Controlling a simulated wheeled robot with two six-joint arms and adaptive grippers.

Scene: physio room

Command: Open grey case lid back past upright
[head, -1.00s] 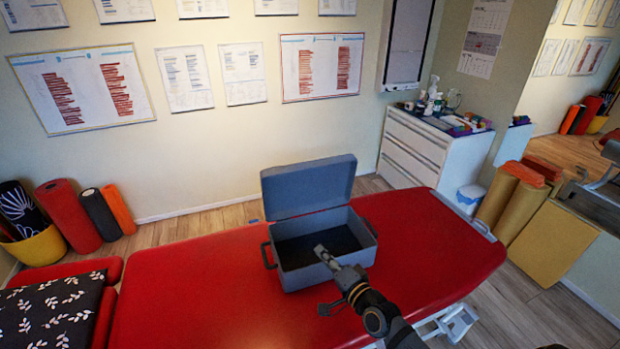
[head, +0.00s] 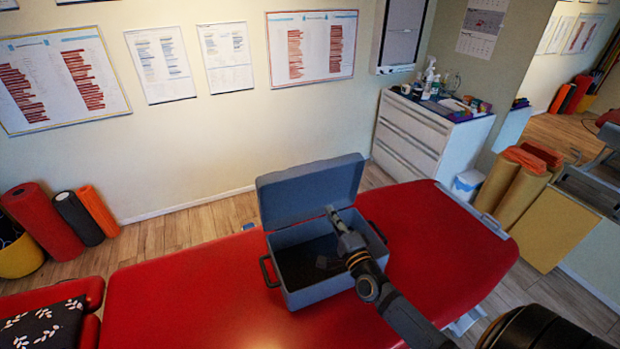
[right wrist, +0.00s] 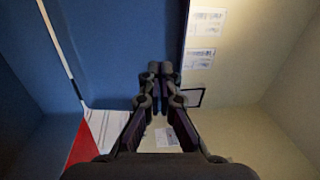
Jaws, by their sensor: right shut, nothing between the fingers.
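The grey case (head: 325,286) stands on the red treatment table, and its inside looks dark. Its lid (head: 305,193) is raised at the back, open to roughly upright; I cannot tell whether it is past upright. My right gripper (head: 330,210) is shut and empty, over the case near the lower right part of the lid's inner face. In the right wrist view the shut fingers (right wrist: 160,68) are in front of the blue-looking lid (right wrist: 110,50), near its edge. Whether they touch the lid is not clear. My left gripper is not in view.
The red table (head: 180,290) has free room left and right of the case. A white drawer cabinet (head: 425,135) with bottles stands behind at the right. Foam rollers (head: 45,220) stand by the wall at the left. A patterned cushion (head: 45,330) lies at the lower left.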

